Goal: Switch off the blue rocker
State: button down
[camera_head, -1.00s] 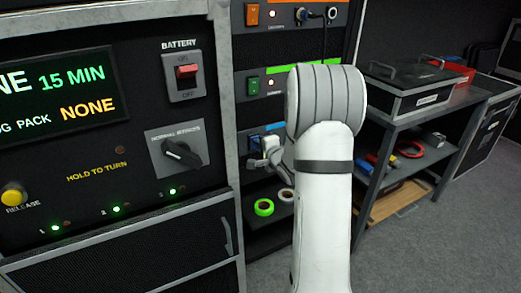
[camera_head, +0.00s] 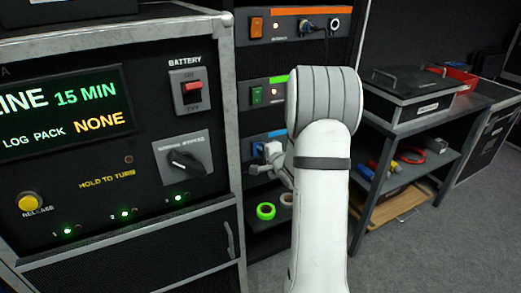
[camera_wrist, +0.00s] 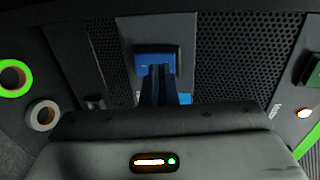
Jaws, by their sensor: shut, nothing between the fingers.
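The blue rocker (camera_head: 257,150) is on the lowest panel of the rack, under the blue strip (camera_head: 277,134). In the wrist view the blue rocker (camera_wrist: 155,62) sits in a dark frame at top centre, its near part hidden by my fingers. My gripper (camera_wrist: 158,72) is shut and empty, its fingertips right at the rocker's near edge in the picture. I cannot tell whether they touch it. In the head view my gripper (camera_head: 262,169) is small, just below the rocker and partly behind my arm. The rocker's tilt is unclear.
A green rocker (camera_head: 256,95) and an orange rocker (camera_head: 257,27) are on the panels above. A pale shape (camera_head: 273,150), perhaps a plug, is close beside the blue rocker. Tape rolls (camera_head: 266,211) lie on the shelf below. A bench (camera_head: 392,126) stands at right.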

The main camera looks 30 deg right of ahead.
jog(key=r+p+v, duration=0.1)
jog(key=p+v, duration=0.1)
jog(key=v, duration=1)
jog(key=shift+w+r, duration=0.25)
jog(key=shift+r, duration=0.15)
jog(key=s+a+r+n+g+h+p, duration=0.1)
jog(key=s+a+r+n+g+p, duration=0.25)
jog(key=r+p, duration=0.2)
jog(key=s+a+r+n+g+h+p, duration=0.25)
jog(key=a+r+n+p, duration=0.2)
jog(key=r, duration=0.25)
jog(key=s+a+r+n+g+y+p, duration=0.1)
jog(key=s+a+r+n+g+p, duration=0.2)
jog(key=s, duration=0.5)
jog(key=s+a+r+n+g+y+p, duration=0.2)
jog(key=s+a+r+n+g+p, duration=0.1)
jog(key=s+a+r+n, duration=0.2)
jog(key=s+a+n, duration=0.2)
jog(key=s+a, duration=0.2)
jog(key=a, duration=0.1)
jog(key=shift+a, duration=0.15)
